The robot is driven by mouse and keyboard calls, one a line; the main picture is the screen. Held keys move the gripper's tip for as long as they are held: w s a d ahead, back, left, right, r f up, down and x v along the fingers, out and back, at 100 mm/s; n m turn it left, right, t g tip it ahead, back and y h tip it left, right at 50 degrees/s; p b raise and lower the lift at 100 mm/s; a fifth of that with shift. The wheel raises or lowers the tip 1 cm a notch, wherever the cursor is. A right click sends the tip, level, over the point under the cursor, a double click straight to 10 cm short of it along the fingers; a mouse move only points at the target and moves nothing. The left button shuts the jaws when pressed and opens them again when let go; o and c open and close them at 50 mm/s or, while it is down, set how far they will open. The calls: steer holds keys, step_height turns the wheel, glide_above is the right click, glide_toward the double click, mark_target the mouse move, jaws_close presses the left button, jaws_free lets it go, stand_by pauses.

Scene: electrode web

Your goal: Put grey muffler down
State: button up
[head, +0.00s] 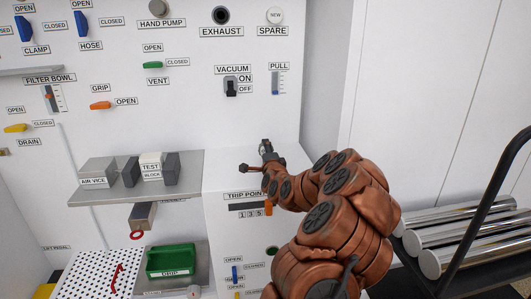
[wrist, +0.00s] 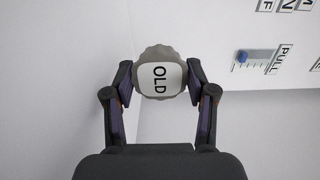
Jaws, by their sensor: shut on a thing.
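The grey muffler (wrist: 158,54) shows in the wrist view as a round grey piece with a white label reading OLD. My gripper (wrist: 160,76) is shut on it, one finger at each side. In the head view my gripper (head: 258,158) is small, in front of the white panel, above the TRIP POINT label and right of the grey shelf. The muffler cannot be made out clearly there, as my arm and gripper largely cover it.
The grey shelf (head: 90,196) carries the AIR VICE blocks (head: 97,172) and the TEST BLOCK (head: 151,168). Below stand a green DRIP tray (head: 171,260) and a perforated white plate (head: 90,285). EXHAUST port (head: 222,15) is above. Metal rolls (head: 470,240) on a cart stand right.

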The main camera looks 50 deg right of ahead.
steer(key=shift+f, duration=0.25)
steer(key=o, duration=1.3)
steer(key=shift+o, duration=0.2)
